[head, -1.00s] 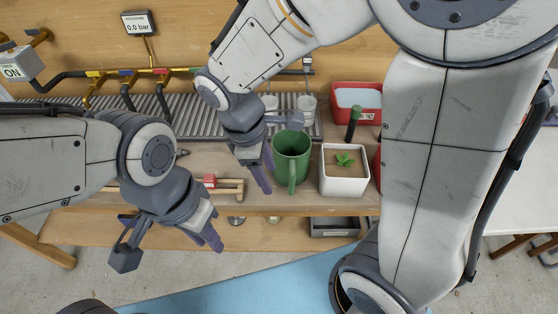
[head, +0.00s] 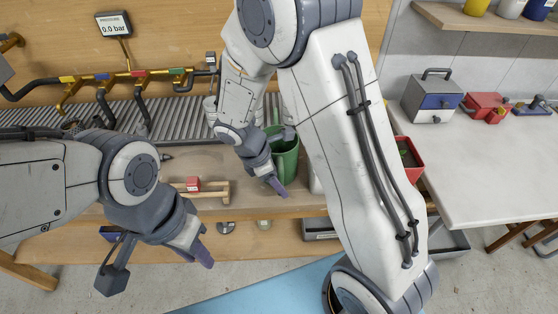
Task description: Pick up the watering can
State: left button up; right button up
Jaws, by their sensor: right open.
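The green watering can (head: 289,160) stands on the wooden bench, right of centre in the head view. My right gripper (head: 278,187) is open in front of it, its fingers pointing down and overlapping the can in the picture. The can's handle and part of its front are hidden behind the gripper and wrist; I cannot tell whether they touch. My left gripper (head: 200,250) hangs in front of the bench edge, well to the left of the can. Its fingers overlap, so its opening is unclear.
A small red block (head: 193,184) on a wooden piece lies left of the can. My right arm mostly hides a white planter to the can's right. A red bin (head: 412,160) is farther right. A hose rack (head: 120,77) and pressure display (head: 114,25) are behind.

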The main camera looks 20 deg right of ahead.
jog(key=shift+d+f, duration=0.25)
jog(key=shift+f, duration=0.4)
grip_shut()
dwell(0.9)
